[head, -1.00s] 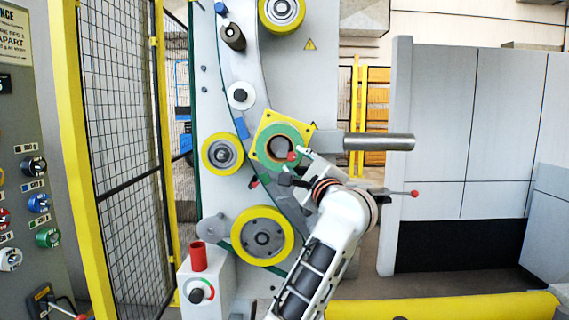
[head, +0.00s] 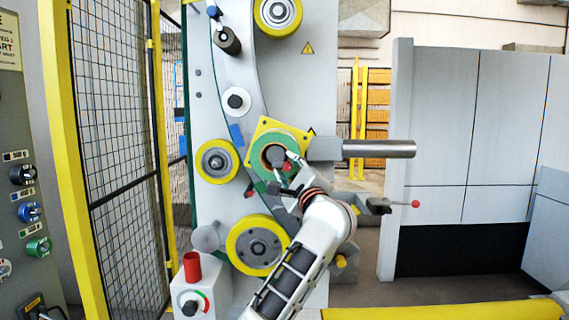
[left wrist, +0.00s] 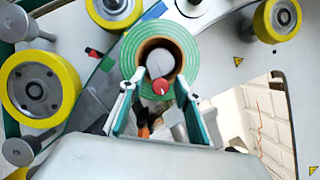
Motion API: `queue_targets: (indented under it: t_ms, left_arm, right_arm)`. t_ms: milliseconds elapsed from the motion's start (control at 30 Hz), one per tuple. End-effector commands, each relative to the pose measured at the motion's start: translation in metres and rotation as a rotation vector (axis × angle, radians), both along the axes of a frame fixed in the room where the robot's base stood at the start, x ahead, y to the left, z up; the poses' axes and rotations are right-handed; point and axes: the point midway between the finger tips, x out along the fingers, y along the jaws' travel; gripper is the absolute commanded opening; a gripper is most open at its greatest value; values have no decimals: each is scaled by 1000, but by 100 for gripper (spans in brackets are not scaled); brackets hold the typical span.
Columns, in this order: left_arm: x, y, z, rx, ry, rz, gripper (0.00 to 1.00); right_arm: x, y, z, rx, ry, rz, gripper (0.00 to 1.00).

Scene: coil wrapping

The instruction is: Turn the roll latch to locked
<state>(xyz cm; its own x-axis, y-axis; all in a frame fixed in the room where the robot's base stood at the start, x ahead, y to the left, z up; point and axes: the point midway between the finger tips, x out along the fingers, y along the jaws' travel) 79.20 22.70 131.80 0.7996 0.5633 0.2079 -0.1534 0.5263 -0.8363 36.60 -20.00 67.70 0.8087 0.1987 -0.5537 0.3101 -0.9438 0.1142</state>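A green-faced roll with a tan core (head: 262,147) sits on a yellow square plate (head: 262,125) on the grey machine. It also shows in the left wrist view (left wrist: 190,47). A grey hub end fills the roll's middle, with a red ball knob (left wrist: 161,86) at its lower edge, which looks like the roll latch's handle. The knob also shows in the head view (head: 287,166). My left gripper (left wrist: 157,84) is open, with one finger on each side of the knob. I cannot tell whether either finger touches it. My right gripper is not in view.
Yellow rollers (head: 217,160) and a larger one (head: 259,245) are close to the roll. A metal shaft (head: 378,148) and a red-tipped lever (head: 415,203) stick out to the right. A white box with a dial (head: 190,303) stands below. A mesh fence (head: 118,130) is at left.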

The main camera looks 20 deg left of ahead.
Motion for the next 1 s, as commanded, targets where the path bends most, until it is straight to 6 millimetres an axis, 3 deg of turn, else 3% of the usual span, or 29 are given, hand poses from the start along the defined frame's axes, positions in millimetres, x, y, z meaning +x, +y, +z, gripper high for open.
queue_targets:
  t_ms: [233,367,400,767,1000]
  left_arm:
    - [1,0,0,0,0,-1,33]
    - [1,0,0,1,0,-1,2]
    - [1,0,0,1,0,0,0]
    - [0,1,0,27,5,-1,0]
    - [0,1,-5,144,37,0,0]
  right_arm:
    - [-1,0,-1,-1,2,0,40]
    - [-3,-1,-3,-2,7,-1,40]
    - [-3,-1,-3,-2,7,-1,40]
    - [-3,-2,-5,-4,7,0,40]
    - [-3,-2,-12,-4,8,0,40]
